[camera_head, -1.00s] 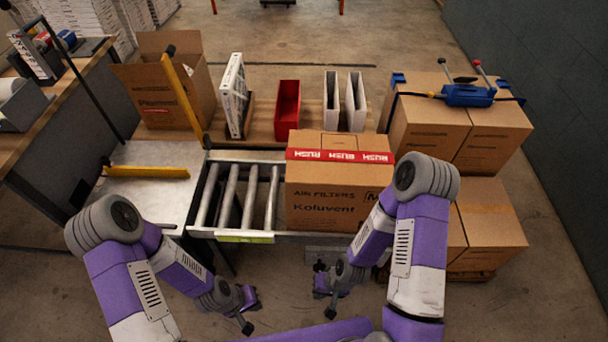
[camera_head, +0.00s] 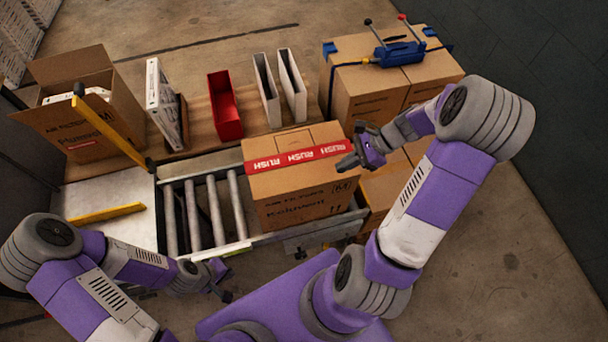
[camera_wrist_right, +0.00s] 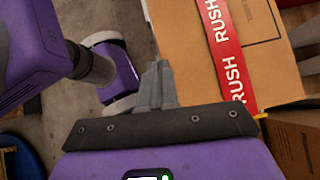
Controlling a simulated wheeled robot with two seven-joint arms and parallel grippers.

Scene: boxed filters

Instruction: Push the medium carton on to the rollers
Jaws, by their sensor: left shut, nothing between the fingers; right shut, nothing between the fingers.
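The medium carton (camera_head: 300,205) is a closed brown box with a red RUSH tape band. It stands at the right end of the roller conveyor, to the right of the bare rollers (camera_head: 204,212). My right gripper (camera_head: 347,163) is shut and empty at the carton's right side, near its top edge; I cannot tell whether it touches. In the right wrist view the carton (camera_wrist_right: 190,45) lies just beyond the shut fingers (camera_wrist_right: 156,85). My left gripper (camera_head: 226,284) is shut and empty in front of the conveyor, low and left of the carton.
A metal table (camera_head: 110,190) with a yellow bar (camera_head: 107,212) adjoins the rollers on the left. An open carton (camera_head: 85,120), a red bin (camera_head: 224,108) and white filters (camera_head: 266,88) stand behind. Strapped cartons (camera_head: 365,95) with a blue tool (camera_head: 399,52) are at the back right.

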